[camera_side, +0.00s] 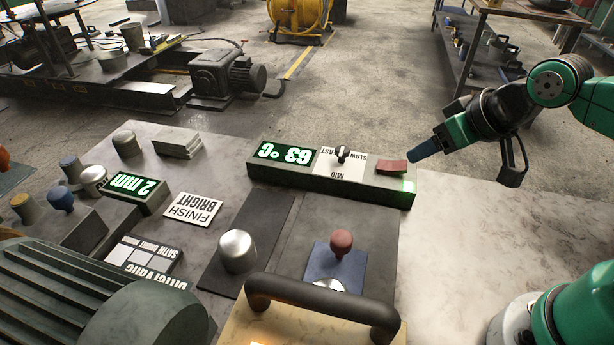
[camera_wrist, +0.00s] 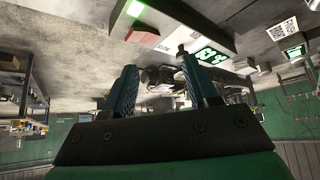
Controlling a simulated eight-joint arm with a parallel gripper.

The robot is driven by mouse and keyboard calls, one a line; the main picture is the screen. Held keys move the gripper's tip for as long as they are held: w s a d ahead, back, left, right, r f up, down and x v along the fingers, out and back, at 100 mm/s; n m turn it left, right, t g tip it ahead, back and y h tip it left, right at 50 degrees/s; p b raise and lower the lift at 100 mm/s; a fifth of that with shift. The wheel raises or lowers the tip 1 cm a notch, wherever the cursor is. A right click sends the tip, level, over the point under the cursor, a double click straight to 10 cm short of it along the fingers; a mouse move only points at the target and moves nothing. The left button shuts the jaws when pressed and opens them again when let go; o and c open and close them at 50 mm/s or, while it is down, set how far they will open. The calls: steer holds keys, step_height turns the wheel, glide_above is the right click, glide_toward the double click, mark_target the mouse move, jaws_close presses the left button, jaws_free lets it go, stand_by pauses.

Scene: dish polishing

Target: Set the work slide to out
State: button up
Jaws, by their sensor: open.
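A black bar handle (camera_side: 322,305) stands on a pale plate (camera_side: 262,328) at the bottom edge of the side view. It looks like the work slide's handle, but the picture edge cuts the plate off, so its position is unclear. Just behind it a red-knobbed piece (camera_side: 341,243) stands on a blue pad (camera_side: 318,262). My gripper (camera_side: 424,150) is at the right, beside the red rocker switch on the control box and far from the handle. In the wrist view its two blue fingers (camera_wrist: 157,82) are apart with nothing between them. The handle is not in that view.
The control box (camera_side: 330,187) carries a 63 °C display (camera_side: 286,153), a speed knob (camera_side: 343,153), the red switch (camera_side: 392,166) and a lit green lamp (camera_side: 408,187). A silver domed piece (camera_side: 238,250) is on a dark plate. A large ribbed motor (camera_side: 100,295) fills the lower left. The right tabletop is clear.

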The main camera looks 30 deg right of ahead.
steer(key=shift+o, duration=1.3)
steer(key=shift+a, duration=0.25)
steer(key=g, duration=0.7)
glide_above(342, 236)
steer(key=f, duration=0.3)
steer(key=shift+w+d, duration=0.15)
steer(key=shift+d, duration=0.15)
steer(key=shift+a+f, duration=0.2)
steer(key=shift+a, duration=0.05)
steer(key=shift+s+a+f, duration=0.1)
steer(key=shift+s+f, duration=0.1)
steer(key=shift+f, duration=2.6)
